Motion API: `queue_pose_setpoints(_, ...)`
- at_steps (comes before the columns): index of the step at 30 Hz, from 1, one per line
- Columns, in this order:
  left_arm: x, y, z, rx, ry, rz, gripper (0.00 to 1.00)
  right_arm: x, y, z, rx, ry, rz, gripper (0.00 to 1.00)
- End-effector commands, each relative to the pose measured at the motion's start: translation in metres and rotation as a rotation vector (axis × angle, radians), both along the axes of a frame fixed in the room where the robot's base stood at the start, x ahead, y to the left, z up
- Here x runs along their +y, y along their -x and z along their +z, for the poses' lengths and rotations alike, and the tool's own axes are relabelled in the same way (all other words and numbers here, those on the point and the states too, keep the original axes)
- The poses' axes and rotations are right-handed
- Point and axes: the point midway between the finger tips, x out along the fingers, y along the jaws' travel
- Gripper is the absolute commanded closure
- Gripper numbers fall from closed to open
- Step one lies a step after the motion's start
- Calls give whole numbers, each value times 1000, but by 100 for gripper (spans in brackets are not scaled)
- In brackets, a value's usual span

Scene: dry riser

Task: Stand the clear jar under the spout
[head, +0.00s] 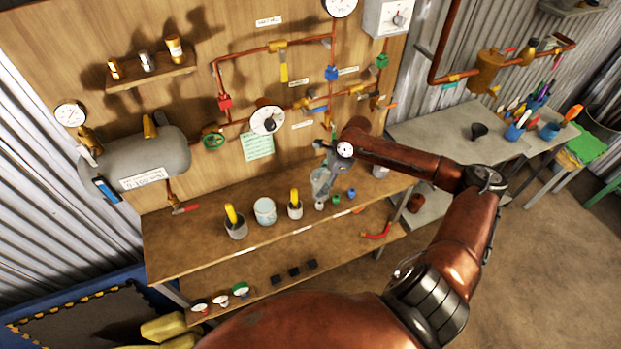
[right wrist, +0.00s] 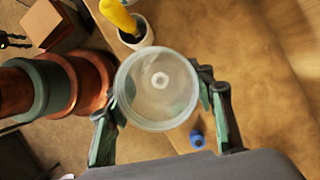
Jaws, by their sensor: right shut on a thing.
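The clear jar (head: 321,184) is held upright or nearly so over the right part of the workbench. In the right wrist view the jar (right wrist: 158,88) shows its round rim from above, with a pale spot inside. My right gripper (head: 327,164) is shut on the jar. In the right wrist view its fingers (right wrist: 160,105) lie on either side of the jar. A copper pipe (head: 333,119) comes down the board behind the gripper. The spout's outlet is hidden or too small to tell. My left gripper is not in view.
A pot with a yellow handle (head: 295,206), a pale tin (head: 265,211) and a grey pot (head: 236,226) stand left of the jar. Small green (head: 336,199) and blue (head: 351,193) pieces lie near it. The bench's left part (head: 185,245) is clear.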

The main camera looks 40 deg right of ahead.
Motion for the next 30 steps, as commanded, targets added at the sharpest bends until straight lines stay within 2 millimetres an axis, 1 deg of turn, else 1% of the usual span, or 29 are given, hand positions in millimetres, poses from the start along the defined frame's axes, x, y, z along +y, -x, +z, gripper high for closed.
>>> queue_pose_setpoints(1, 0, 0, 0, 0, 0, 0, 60, -2, -15, 2, -6, -4, -3, 78)
queue_pose_setpoints(6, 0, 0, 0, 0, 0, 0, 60, -11, -52, 2, -5, -3, -2, 78)
queue_pose_setpoints(9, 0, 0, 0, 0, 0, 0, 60, -16, -71, 2, -4, -2, -3, 78)
queue_pose_setpoints(11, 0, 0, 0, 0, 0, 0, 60, -18, -80, 2, -3, -2, -1, 78)
queue_pose_setpoints(12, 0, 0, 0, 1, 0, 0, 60, -18, -75, -9, 3, -1, 0, 78)
queue_pose_setpoints(19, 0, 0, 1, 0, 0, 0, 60, -18, -75, -27, 1, -1, -1, 78)
queue_pose_setpoints(24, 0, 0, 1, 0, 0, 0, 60, -18, -74, -56, 3, -1, -1, 78)
queue_pose_setpoints(26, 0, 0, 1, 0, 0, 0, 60, -18, -74, -65, 2, 0, -1, 78)
queue_pose_setpoints(27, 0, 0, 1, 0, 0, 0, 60, -19, -79, -66, -2, 0, -1, 78)
queue_pose_setpoints(30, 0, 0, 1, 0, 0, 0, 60, -20, -83, -70, -1, 2, -1, 78)
